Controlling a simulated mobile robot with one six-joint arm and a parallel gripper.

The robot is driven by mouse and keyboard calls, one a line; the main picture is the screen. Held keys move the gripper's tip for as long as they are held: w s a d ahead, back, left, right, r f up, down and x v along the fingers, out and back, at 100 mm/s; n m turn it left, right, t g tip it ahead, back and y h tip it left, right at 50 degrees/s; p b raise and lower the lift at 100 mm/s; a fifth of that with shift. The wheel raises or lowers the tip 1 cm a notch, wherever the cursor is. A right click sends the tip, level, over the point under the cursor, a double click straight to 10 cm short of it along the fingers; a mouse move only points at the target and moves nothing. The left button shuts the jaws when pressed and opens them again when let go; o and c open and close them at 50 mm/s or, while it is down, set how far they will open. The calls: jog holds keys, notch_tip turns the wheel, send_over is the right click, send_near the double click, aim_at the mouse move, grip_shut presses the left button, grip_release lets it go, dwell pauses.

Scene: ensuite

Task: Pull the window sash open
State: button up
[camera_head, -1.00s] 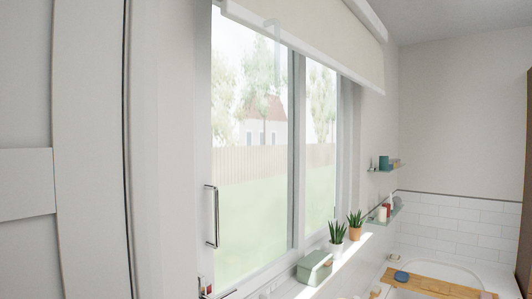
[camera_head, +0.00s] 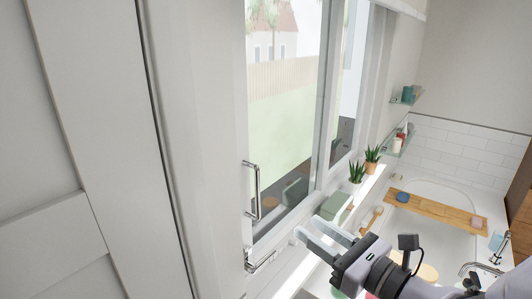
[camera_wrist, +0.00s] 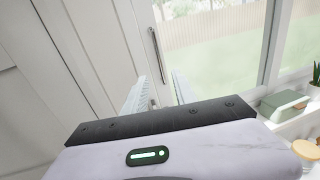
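The window sash (camera_head: 285,130) is a pale-framed glass pane with a vertical chrome bar handle (camera_head: 257,190) on its left stile. The handle also shows in the wrist view (camera_wrist: 157,52), its lower end seen between my fingertips. My gripper (camera_head: 304,226) is open and empty, to the right of the handle and a little lower in the head view. Its two pale fingers in the wrist view (camera_wrist: 160,82) are spread apart. I see no contact with the handle. Whether the sash stands slightly open cannot be told.
A chrome fitting (camera_head: 262,262) sits below the handle. The sill to the right holds a green box (camera_head: 335,206) and potted plants (camera_head: 357,172). A bathtub with a wooden tray (camera_head: 435,208) lies beyond. A panelled door (camera_head: 75,150) stands at left.

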aim_at(259, 196)
jog(key=p+x, duration=0.2)
jog(key=x, duration=0.6)
jog(key=p+x, duration=0.2)
jog(key=x, duration=0.7)
jog(key=shift+a+f, duration=0.2)
jog(key=shift+a, duration=0.1)
grip_shut()
dwell(0.4)
